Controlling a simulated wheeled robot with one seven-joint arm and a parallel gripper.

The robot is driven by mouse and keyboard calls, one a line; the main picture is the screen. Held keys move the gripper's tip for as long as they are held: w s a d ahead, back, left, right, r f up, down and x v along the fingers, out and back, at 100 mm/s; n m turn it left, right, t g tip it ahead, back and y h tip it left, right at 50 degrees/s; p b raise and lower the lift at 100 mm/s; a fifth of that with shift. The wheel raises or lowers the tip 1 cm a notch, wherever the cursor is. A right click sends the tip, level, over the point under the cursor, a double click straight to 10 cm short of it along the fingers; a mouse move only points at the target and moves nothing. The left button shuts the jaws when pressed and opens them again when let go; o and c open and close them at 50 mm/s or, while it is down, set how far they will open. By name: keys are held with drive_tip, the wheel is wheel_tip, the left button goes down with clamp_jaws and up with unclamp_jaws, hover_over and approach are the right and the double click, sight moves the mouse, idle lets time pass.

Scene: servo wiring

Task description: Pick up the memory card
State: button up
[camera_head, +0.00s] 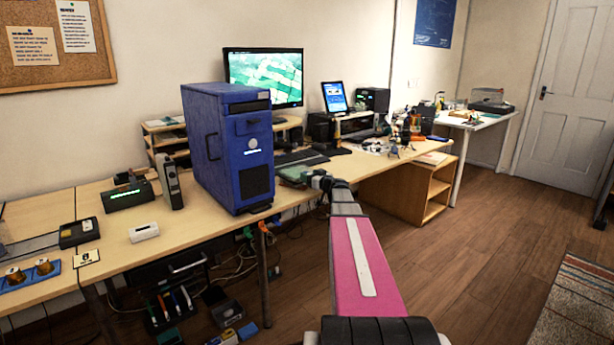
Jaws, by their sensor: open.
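I cannot make out a memory card in the head view; it is too small to tell or hidden. My arm reaches from the bottom of the picture toward the long desk (372,192), with its pink link foremost. My gripper (314,180) is small and far off at the desk's front edge, right of the blue computer tower (228,143). It is open. Its fingertips are hard to make out. A flat greenish item (293,172) lies beside it; I cannot tell whether they touch.
A monitor (265,75), keyboard (300,158) and tablet (334,97) stand behind. Small tools clutter the desk's right part. A white box (143,232) and black devices lie at the left. Cables and bins sit below. Open wooden floor (480,235) lies at the right.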

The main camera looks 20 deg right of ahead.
drive_tip(key=shift+c, duration=0.3)
drive_tip(key=c, duration=0.9)
drive_tip(key=shift+c, duration=0.2)
drive_tip(key=shift+r, duration=0.15)
